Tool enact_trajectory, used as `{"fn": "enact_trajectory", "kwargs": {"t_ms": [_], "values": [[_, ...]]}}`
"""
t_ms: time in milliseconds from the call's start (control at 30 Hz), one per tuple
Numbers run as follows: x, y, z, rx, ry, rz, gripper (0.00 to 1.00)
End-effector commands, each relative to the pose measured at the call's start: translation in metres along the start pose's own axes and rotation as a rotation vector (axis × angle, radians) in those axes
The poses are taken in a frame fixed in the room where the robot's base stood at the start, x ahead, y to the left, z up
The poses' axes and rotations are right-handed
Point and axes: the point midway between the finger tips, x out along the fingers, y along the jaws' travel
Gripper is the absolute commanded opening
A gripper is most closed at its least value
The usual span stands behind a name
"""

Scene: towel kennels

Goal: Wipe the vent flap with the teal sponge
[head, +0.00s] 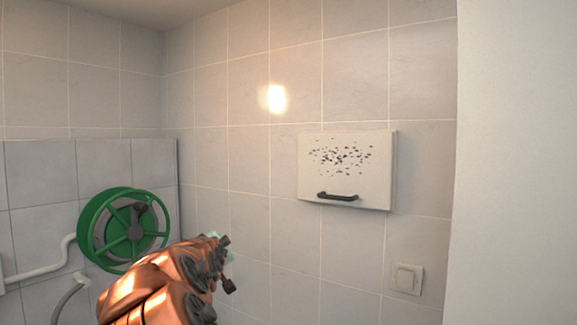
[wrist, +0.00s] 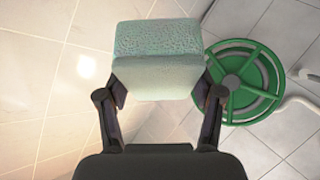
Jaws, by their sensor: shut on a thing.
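The vent flap (head: 347,195) is a pale panel on the tiled wall, right of centre in the head view. It has a dark handle (head: 338,197) low on its front and a patch of dark specks (head: 342,157) above the handle. My gripper (wrist: 158,92) is shut on the teal sponge (wrist: 157,45), with one finger at each side. In the head view my gripper (head: 226,262) is below and left of the flap, apart from it. Only a small bit of the sponge (head: 213,235) shows there; the rest is hidden behind my gripper.
A green hose reel (head: 90,224) is mounted on the left wall, with a white pipe (head: 40,261) beside it. A light switch (head: 408,279) is below the flap at right. A plain white wall edge (head: 512,160) stands at far right. The tiled wall around the flap is clear.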

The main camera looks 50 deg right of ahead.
Motion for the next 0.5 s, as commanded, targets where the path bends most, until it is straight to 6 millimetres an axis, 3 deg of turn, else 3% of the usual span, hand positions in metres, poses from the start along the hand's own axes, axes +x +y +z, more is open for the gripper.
{"fn": "enact_trajectory", "kwargs": {"t_ms": [33, 100, 400, 500], "values": [[0.0, 0.027, -0.004, -0.013, 0.024, 0.054, 0.38], [-0.001, 0.06, -0.013, -0.035, 0.067, 0.126, 0.38], [-0.027, 0.198, -0.046, -0.151, 0.211, 0.44, 0.38], [-0.039, 0.234, -0.056, -0.186, 0.237, 0.526, 0.38]]}}
